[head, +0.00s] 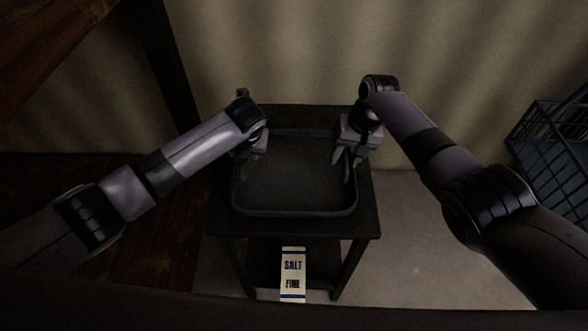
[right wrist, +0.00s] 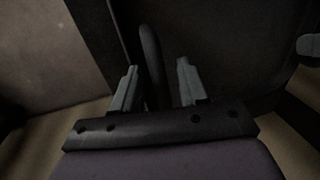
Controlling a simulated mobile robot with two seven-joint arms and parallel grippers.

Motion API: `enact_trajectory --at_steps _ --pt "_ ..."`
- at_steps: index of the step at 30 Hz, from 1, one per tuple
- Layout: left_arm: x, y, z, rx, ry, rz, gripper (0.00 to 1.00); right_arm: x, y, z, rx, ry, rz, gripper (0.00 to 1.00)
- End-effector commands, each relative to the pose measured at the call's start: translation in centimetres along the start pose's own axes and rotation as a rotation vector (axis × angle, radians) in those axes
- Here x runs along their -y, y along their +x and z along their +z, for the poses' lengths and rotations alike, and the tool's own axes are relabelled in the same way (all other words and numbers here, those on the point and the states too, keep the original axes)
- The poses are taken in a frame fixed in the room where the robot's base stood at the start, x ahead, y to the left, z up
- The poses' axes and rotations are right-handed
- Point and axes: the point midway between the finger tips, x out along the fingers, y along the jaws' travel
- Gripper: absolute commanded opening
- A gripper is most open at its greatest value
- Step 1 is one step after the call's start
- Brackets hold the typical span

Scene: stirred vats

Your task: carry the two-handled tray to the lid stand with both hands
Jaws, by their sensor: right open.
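The dark rectangular tray (head: 295,213) lies flat on a small black stand (head: 364,215) in the middle of the head view. My right gripper (head: 346,168) is at the tray's right side, fingers pointing down. In the right wrist view, its two fingers (right wrist: 157,85) are apart, with a dark curved handle (right wrist: 150,52) showing between them; I cannot tell if they touch it. My left gripper (head: 248,153) is at the tray's left side; its fingers are dark and partly hidden by its own wrist. The left handle is hidden. I cannot tell which piece of furniture is the lid stand.
A pack labelled SALT FINE (head: 292,275) stands low at the front of the black stand. A dark wire crate (head: 555,150) is at the right edge. A wooden surface (head: 150,225) lies at the left. Bare pale floor (head: 410,235) shows right of the stand.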

Motion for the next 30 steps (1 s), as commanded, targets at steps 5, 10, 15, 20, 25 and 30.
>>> enact_trajectory --at_steps 5,10,15,20,25,30 --pt "-0.03 0.69 -0.05 -0.001 0.001 0.001 0.47 -0.04 0.6 -0.01 -0.001 -0.001 0.001 0.43" --pt "-0.02 0.81 -0.04 0.0 0.001 0.0 0.47 -0.06 0.75 -0.01 -0.002 -0.001 0.001 0.43" --pt "-0.01 0.8 -0.04 0.0 0.001 0.0 0.47 -0.05 0.74 -0.01 -0.002 -0.001 0.001 0.43" --pt "-0.02 0.79 -0.04 0.0 0.001 0.0 0.0 -0.05 0.73 0.0 -0.001 -0.001 0.001 0.0" --pt "-0.03 0.78 -0.03 0.0 0.001 0.0 0.0 -0.06 0.73 0.0 -0.001 0.0 0.001 0.0" --pt "-0.05 0.65 0.07 0.002 0.0 0.0 0.0 -0.02 0.59 -0.04 -0.002 -0.001 0.001 0.0"
